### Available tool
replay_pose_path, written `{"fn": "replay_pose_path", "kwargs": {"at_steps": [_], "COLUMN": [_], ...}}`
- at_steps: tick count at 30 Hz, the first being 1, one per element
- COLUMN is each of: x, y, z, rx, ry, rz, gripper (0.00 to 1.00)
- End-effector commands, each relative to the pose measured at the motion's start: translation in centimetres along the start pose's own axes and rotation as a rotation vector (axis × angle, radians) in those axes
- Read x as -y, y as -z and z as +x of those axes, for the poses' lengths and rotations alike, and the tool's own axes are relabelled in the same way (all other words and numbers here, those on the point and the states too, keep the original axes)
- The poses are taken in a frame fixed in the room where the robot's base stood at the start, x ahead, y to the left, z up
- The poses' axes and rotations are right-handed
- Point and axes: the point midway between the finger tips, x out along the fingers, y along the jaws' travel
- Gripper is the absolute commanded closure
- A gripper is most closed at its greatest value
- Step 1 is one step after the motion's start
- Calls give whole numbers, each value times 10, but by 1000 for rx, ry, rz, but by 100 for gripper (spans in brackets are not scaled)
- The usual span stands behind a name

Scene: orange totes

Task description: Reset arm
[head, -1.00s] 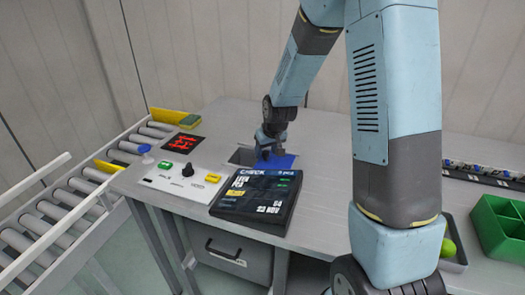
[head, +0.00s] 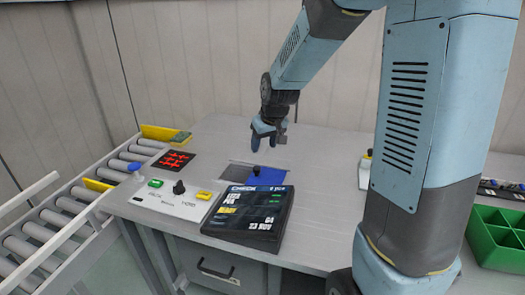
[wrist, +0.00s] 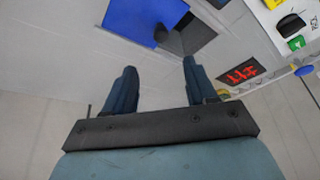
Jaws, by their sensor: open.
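My gripper (head: 264,134) is raised above the table in the head view, over the back part of the recess with the blue panel. In the wrist view its two dark blue fingers (wrist: 157,85) are spread apart with nothing between them. The blue panel (head: 263,178) has a dark knob (head: 256,170) and lies beside a grey opening (head: 236,172). The panel (wrist: 142,20) and the dark opening (wrist: 197,36) also show in the wrist view, beyond the fingertips and apart from them.
A tilted black display (head: 250,217) stands at the table's front. Beside it is a white panel (head: 172,201) with green and yellow buttons and a black knob. A red-lit square (head: 174,160) lies behind. A roller conveyor (head: 62,214) runs at left; a green bin (head: 497,240) stands at right.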

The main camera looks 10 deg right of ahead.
Motion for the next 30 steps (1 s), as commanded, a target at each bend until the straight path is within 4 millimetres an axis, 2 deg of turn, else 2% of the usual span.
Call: {"fn": "replay_pose_path", "kwargs": {"at_steps": [5, 17, 20, 23, 30], "x": [0, 0, -1, -2, -4], "y": [0, -1, -5, -15, -49], "z": [-9, -13, -26, -48, -110], "rx": [-1, -2, -7, -14, -33], "ry": [0, -2, -10, -23, -58], "rz": [0, 2, 8, 18, 62], "gripper": [44, 44, 44, 44, 44]}}
